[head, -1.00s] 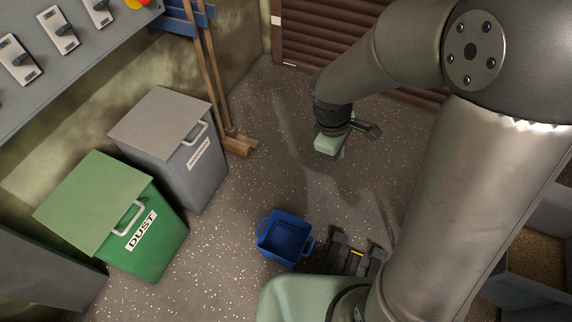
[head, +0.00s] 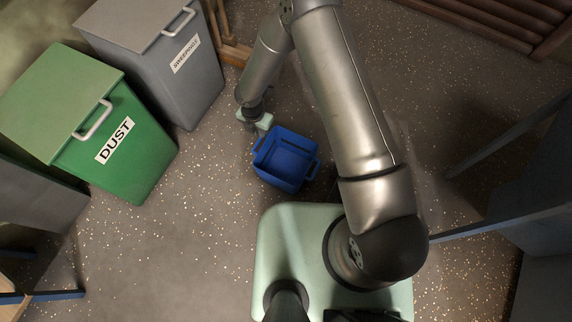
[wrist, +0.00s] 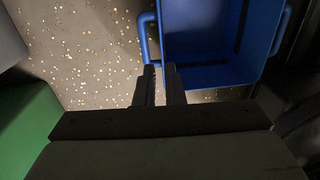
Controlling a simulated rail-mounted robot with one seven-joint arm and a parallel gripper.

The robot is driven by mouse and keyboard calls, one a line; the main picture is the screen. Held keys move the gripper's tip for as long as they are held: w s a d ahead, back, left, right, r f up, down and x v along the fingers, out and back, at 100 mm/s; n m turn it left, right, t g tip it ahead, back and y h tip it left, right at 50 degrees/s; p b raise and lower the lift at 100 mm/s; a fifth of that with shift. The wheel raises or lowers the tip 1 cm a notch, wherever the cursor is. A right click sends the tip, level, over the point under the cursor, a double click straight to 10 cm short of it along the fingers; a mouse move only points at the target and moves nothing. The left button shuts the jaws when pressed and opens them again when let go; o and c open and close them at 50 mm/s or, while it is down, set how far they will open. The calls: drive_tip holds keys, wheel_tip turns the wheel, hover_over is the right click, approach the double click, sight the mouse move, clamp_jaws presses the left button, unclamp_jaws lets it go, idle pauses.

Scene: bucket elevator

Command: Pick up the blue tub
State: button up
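The blue tub (head: 287,160) stands upright on the speckled floor, empty, with a handle on its left and another on its right. In the wrist view the tub (wrist: 212,75) fills the upper right, and its left handle (wrist: 142,38) lies just beyond my fingertips. My gripper (wrist: 160,68) has its two dark fingers apart with a narrow gap, and I see nothing held in it. In the head view my gripper (head: 258,134) is at the tub's upper left corner, close to that handle. I cannot tell whether the fingers touch the handle.
A green DUST bin (head: 130,150) and a grey bin (head: 190,75) with a label stand to the left. Wooden handles (head: 232,50) stand at the top. A dark blue-grey structure (head: 530,235) is at the right. Floor is clear left of the tub.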

sight(264, 148)
drive_tip(key=f+b, duration=0.1)
drive_tip(key=f, duration=0.3)
drive_tip(key=f+b, duration=0.2)
drive_tip(key=f, duration=0.1)
drive_tip(key=d+f+b, duration=0.1)
drive_tip(key=f, duration=0.3)
drive_tip(key=shift+f+b, duration=0.35)
drive_tip(key=shift+r, duration=0.1)
clamp_jaws()
